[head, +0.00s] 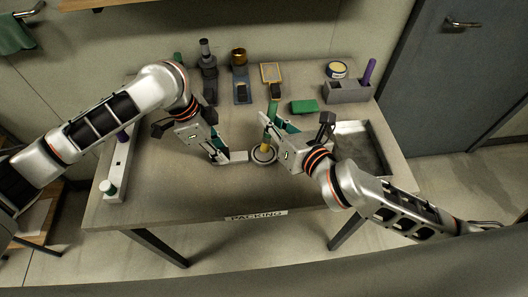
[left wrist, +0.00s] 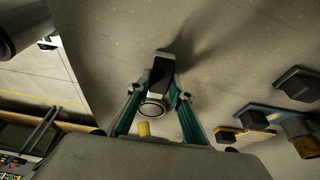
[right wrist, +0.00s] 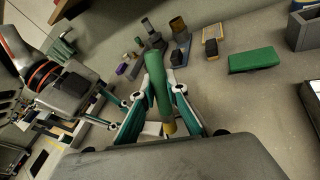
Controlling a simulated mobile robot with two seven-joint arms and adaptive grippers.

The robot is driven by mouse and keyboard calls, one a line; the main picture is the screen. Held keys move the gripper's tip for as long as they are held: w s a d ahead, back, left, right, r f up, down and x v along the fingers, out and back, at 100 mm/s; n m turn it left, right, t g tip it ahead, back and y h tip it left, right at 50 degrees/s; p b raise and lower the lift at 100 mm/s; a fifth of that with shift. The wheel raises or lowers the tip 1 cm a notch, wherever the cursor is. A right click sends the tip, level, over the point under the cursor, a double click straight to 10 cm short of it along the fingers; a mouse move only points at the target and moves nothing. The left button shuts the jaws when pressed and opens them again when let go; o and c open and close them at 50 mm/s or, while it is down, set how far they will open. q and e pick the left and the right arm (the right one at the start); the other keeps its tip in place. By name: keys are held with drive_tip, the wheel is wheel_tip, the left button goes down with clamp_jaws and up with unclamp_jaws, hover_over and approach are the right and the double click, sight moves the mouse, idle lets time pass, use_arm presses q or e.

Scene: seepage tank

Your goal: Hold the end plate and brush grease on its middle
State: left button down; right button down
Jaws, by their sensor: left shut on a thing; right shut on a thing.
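The end plate (head: 264,156) is a pale round disc with a ring on its face and a flat pale handle. My left gripper (head: 224,157) is shut on the handle, with the disc reaching out to the right. My right gripper (head: 276,136) is shut on a brush (head: 271,112) with a green handle and a yellow lower end. The brush stands near upright with its lower end over the disc's middle; I cannot tell if it touches. The right wrist view shows the green handle (right wrist: 158,85) between the fingers.
A grey holder (head: 347,92) with a yellow-topped tin and purple handle stands back right. A green block (head: 303,107) lies in front of it. A shallow tray (head: 385,172) lies right. Several small parts stand along the back. A pale rack (head: 117,168) stands left. The front table is clear.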

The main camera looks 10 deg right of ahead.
drive_tip(key=shift+f, duration=1.55)
idle(1.2)
drive_tip(key=shift+w, duration=0.15)
drive_tip(key=shift+w, duration=1.15)
drive_tip(key=shift+s, duration=1.35)
drive_tip(key=shift+w, duration=0.15)
drive_tip(key=shift+w, duration=1.25)
